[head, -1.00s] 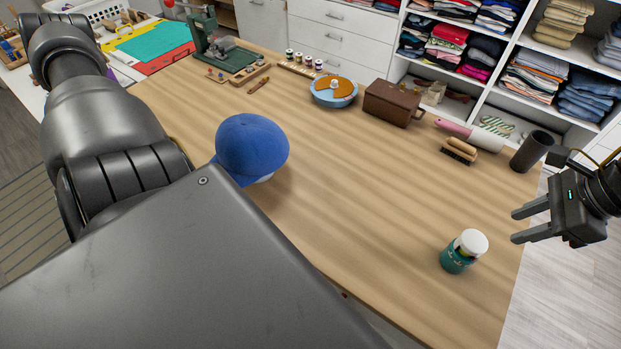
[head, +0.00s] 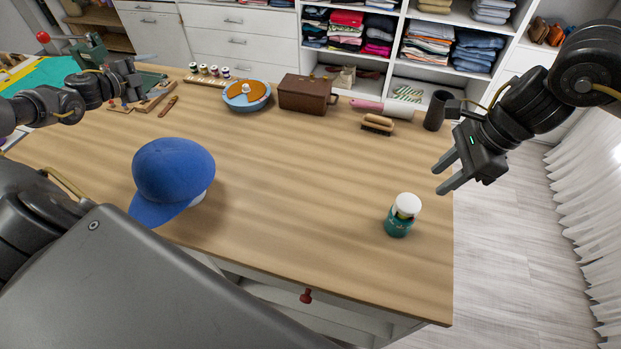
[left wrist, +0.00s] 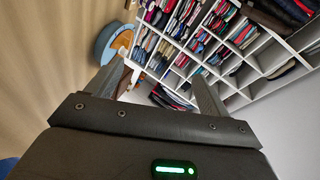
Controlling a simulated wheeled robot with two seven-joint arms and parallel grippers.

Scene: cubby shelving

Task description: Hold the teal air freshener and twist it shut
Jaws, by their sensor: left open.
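The teal air freshener (head: 398,222) stands upright near the front right corner of the wooden table, with its white lid (head: 407,205) on top; dark or yellowish parts show between lid and body. My right gripper (head: 441,178) is open and empty, above and to the right of the air freshener, apart from it. My left gripper (head: 135,78) is at the far left over the back of the table, well away from the air freshener. In the left wrist view its two fingers (left wrist: 155,78) are spread with nothing between them.
A blue cap (head: 172,175) lies at the left front. Along the back are a blue round tin (head: 238,103), a brown box (head: 303,93), a brush (head: 377,124), a pink roller (head: 368,105) and a dark cup (head: 436,110). The table's middle (head: 300,170) is clear.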

